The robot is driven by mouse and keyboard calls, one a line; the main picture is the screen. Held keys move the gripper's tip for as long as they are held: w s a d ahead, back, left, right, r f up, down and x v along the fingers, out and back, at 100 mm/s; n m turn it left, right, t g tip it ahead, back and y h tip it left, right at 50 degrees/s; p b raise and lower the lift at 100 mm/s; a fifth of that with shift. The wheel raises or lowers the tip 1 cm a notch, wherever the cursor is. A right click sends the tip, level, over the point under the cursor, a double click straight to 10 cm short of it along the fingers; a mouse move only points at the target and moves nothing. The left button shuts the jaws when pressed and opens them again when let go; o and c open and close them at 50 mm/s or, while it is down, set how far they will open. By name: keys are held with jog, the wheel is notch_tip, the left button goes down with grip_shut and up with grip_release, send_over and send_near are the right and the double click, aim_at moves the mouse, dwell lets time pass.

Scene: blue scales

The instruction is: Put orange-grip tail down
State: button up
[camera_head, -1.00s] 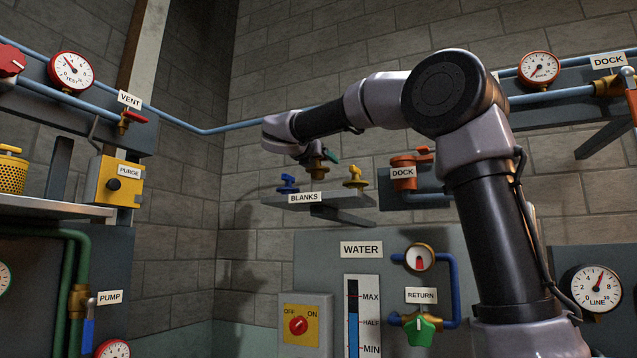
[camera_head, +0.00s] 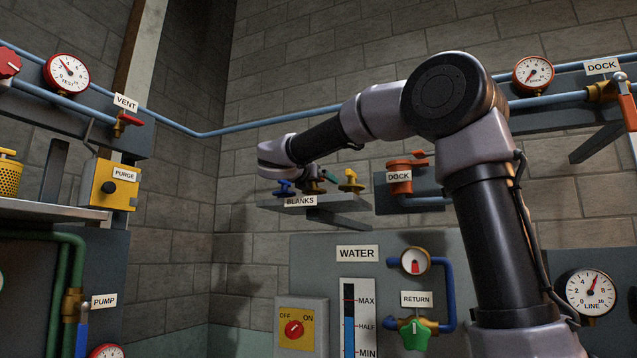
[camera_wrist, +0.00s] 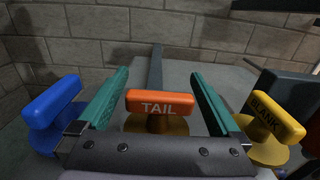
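The orange-grip tail (camera_wrist: 160,101) shows in the wrist view with its TAIL label upright and a brass base below. My gripper (camera_wrist: 162,95) has its two teal fingers on either side of the orange grip, with a narrow gap showing at each side, so it looks open around it. In the head view my gripper (camera_head: 314,180) is over the BLANKS shelf (camera_head: 322,204), and the tail (camera_head: 312,187) shows low at the shelf, partly hidden by the gripper. Contact under its base is not clear.
A blue-grip blank (camera_head: 284,187) stands left of the tail and a yellow-grip blank (camera_head: 351,182) stands right of it. They flank the fingers closely in the wrist view.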

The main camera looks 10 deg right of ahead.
jog(key=shift+r, duration=0.15)
jog(key=v, duration=1.2)
